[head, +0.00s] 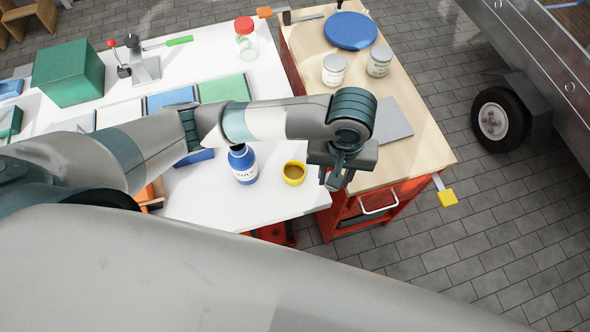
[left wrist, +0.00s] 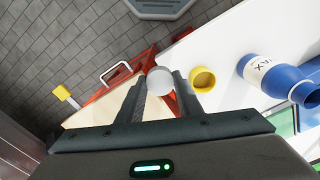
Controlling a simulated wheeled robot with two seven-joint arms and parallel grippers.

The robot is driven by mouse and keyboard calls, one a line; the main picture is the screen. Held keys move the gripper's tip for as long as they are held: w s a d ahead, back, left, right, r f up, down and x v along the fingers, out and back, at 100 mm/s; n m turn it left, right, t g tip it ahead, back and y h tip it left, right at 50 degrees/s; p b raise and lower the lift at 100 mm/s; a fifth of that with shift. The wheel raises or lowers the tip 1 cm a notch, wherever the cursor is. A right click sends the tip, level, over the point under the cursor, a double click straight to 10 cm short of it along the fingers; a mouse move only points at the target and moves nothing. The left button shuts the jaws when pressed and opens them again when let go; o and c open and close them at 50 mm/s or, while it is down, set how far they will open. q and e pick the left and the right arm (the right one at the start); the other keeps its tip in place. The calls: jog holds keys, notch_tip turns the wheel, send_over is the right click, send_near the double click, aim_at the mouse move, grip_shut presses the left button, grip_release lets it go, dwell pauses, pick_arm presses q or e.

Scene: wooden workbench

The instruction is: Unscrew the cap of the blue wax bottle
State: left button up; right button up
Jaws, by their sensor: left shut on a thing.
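The blue wax bottle (head: 243,166) stands upright on the white bench top, its upper part partly behind my left arm in the head view. In the left wrist view the bottle (left wrist: 272,74) shows its WAX label and a bare blue neck, seemingly open. My left gripper (head: 335,181) is to the right of the bottle, apart from it, near the edge between the white top and the wooden cart. In the left wrist view my left gripper (left wrist: 162,86) is shut on a round white cap (left wrist: 160,79). The cap is not clear in the head view. My right gripper is out of view.
A yellow open cup (head: 294,173) stands between bottle and gripper. The wooden cart top (head: 422,150) carries a grey plate (head: 385,120), two white jars and a blue disc (head: 350,30). A red-lidded jar (head: 246,38) and a green box (head: 68,72) stand farther back.

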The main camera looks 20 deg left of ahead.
pick_arm(q)
jog(key=w+a+f, duration=0.1)
jog(key=a+f, duration=0.1)
jog(key=a, duration=0.1)
jog(key=w+a+f+p, duration=0.1)
jog(key=a+f, duration=0.1)
jog(key=a, duration=0.1)
jog(key=w+a+f+p, duration=0.1)
jog(key=a+f, duration=0.1)
jog(key=a, duration=0.2)
jog(key=shift+w, duration=0.35)
jog(key=shift+w+a+f, duration=0.15)
jog(key=shift+a+f, duration=0.3)
